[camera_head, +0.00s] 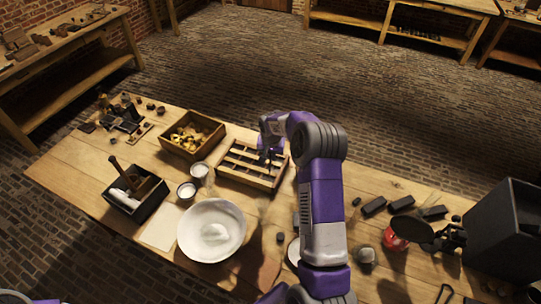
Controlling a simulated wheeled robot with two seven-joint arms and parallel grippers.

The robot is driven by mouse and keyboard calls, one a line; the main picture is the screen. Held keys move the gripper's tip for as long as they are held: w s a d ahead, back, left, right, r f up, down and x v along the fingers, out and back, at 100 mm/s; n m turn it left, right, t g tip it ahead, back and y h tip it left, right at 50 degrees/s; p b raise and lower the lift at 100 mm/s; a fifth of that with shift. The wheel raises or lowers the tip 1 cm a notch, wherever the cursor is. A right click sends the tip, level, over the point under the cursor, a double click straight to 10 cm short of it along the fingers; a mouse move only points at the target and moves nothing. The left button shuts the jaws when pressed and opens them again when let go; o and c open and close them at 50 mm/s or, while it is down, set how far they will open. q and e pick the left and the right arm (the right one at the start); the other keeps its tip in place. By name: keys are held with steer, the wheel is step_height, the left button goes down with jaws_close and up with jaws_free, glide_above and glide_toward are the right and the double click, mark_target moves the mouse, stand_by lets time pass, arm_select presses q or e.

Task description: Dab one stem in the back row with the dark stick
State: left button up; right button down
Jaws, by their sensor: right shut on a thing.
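A wooden slatted rack (232,176) sits near the middle of the table. Single stems and the back row cannot be made out at this size. My right arm reaches across from the bottom of the view, and its gripper (267,156) is over the right part of the rack, pointing down. It is shut on a thin dark thing that looks like the dark stick, mostly hidden by the gripper. I cannot tell whether the tip touches anything. My left gripper is out of view.
A wooden box of yellowish pieces (191,133) stands left of the rack. Two small white-filled jars (187,191), a large white bowl (212,229) and a black box (135,190) are nearer the front. A red tin (395,240) and dark blocks (374,206) lie at right.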

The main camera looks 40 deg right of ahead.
steer(key=shift+f+b, duration=0.3)
steer(key=shift+f, duration=0.05)
stand_by(0.7)
steer(key=shift+r, duration=0.1)
stand_by(0.8)
